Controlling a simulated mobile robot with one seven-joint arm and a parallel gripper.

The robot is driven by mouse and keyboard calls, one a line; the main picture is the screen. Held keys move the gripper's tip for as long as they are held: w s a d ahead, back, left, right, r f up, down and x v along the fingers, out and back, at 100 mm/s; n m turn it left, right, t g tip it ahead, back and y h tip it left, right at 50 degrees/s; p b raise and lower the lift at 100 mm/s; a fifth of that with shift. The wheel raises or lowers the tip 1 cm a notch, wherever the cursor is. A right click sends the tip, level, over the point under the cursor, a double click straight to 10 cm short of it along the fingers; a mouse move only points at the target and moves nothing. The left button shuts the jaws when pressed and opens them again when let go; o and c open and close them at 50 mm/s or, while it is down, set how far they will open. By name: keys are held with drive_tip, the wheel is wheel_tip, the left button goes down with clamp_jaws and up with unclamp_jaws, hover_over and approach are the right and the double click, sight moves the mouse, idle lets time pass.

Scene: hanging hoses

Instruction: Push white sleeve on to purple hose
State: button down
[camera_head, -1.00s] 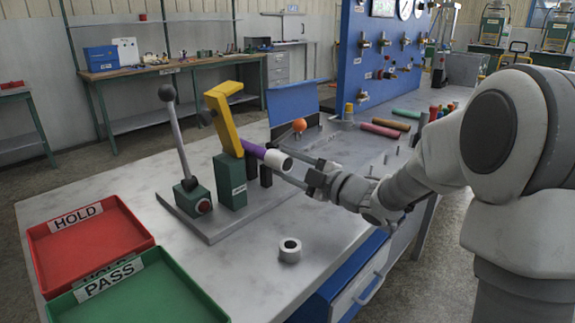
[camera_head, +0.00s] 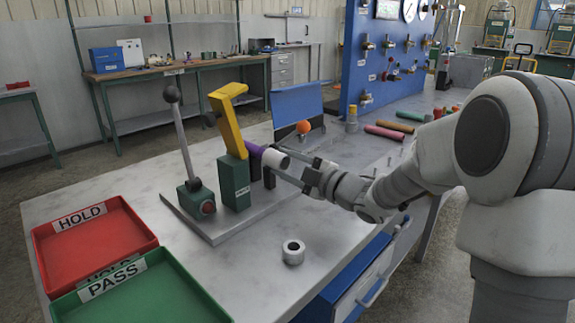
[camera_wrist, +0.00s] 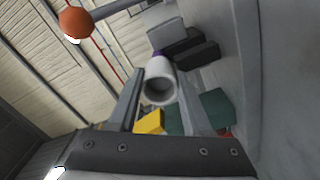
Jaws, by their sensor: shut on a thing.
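The purple hose (camera_head: 254,150) sticks out of the bench fixture, below the yellow clamp (camera_head: 229,122) and beside the green block (camera_head: 235,182). The white sleeve (camera_head: 275,160) is in line with the hose, at its free end. My gripper (camera_head: 288,166) is shut on the sleeve from the right. In the wrist view the sleeve (camera_wrist: 158,82) lies between the two fingers, its open, hollow near end facing the camera. A sliver of purple hose (camera_wrist: 158,52) shows behind it. How far the hose reaches inside the sleeve is hidden.
A lever (camera_head: 183,145) stands left of the clamp. A loose grey ring (camera_head: 293,252) lies on the bench in front. Red (camera_head: 95,250) and green (camera_head: 150,295) trays sit at the front left. An orange ball (camera_head: 303,127) is behind the sleeve.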

drive_tip(key=shift+w+a, duration=0.15)
drive_tip(key=shift+a, duration=0.05)
drive_tip(key=shift+c, duration=1.3)
unclamp_jaws()
drive_tip(key=p+v, duration=0.3)
drive_tip(key=v, duration=1.4)
drive_tip(key=shift+d+p, duration=0.2)
drive_tip(key=shift+p, duration=0.2)
